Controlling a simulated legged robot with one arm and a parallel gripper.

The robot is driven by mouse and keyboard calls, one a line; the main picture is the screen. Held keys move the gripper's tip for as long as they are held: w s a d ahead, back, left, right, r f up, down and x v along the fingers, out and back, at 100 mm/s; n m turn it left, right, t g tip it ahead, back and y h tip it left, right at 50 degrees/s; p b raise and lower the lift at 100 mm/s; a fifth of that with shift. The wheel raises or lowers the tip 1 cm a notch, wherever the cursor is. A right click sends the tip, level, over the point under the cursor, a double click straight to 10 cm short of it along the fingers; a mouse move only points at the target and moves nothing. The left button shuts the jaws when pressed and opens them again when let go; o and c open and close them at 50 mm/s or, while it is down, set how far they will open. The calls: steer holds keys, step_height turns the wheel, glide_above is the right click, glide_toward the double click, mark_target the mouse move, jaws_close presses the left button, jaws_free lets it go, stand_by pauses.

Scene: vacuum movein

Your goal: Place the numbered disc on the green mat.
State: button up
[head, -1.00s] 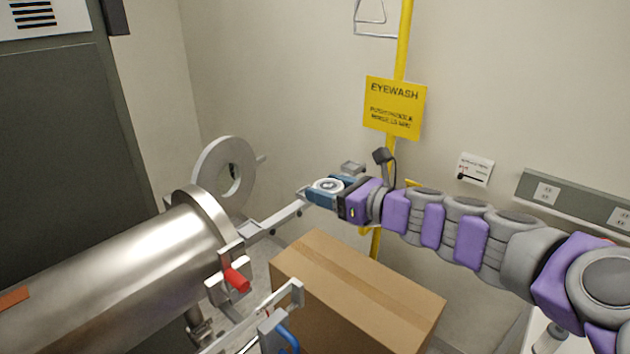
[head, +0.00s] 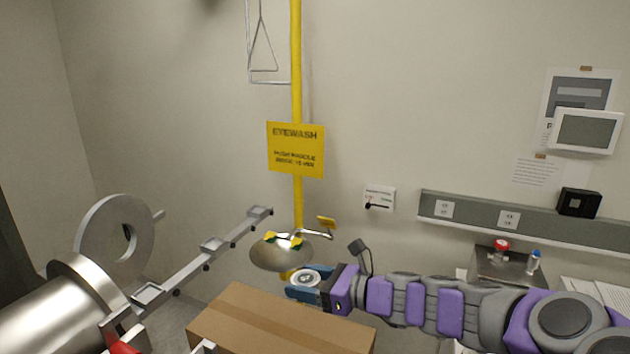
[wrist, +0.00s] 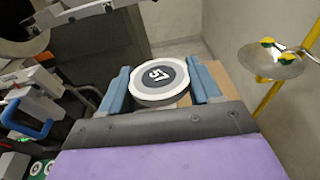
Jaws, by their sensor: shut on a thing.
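A round white disc (head: 307,275) with a dark centre and pale digits is between the blue fingers of my gripper (head: 300,286), held out over the cardboard box in the head view. The wrist view shows the disc (wrist: 159,79) face up, its digits looking like 57, with a finger at each side. My gripper (wrist: 161,86) is shut on it. A patch of green with round white pieces (wrist: 40,168) shows at the lower left of the wrist view; I cannot tell if this is the mat. No green mat is clear in the head view.
A cardboard box (head: 270,323) stands below my gripper. An eyewash bowl (head: 281,254) on a yellow pole is just behind it. A steel cylinder (head: 50,318), its round open door (head: 112,240) and a rail (head: 190,268) are at left.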

steer(key=w+d+f+m+t+h+b, duration=0.1)
steer(key=w+d+f+t+b, duration=0.15)
steer(key=d+f, duration=0.85)
steer(key=w+d+f+m+t+b, duration=0.1)
steer(key=d+f+b, duration=0.45)
steer(key=f, duration=0.85)
steer(key=s+a+r+g+p, duration=0.1)
steer(key=s+a+r+p, duration=0.2)
steer(key=a+r, duration=0.4)
steer(key=s+a+r+n+g+y+p, duration=0.1)
steer(key=s+a+r+p, duration=0.2)
steer(key=r, duration=1.4)
steer(key=s+a+r+n+g+p, duration=0.1)
steer(key=a+r+p, duration=0.5)
steer(key=a+r, duration=0.6)
steer(key=shift+s+a+r+g+y, duration=0.3)
steer(key=shift+s+r+g, duration=0.25)
steer(key=shift+s, duration=0.4)
steer(key=shift+f, duration=0.1)
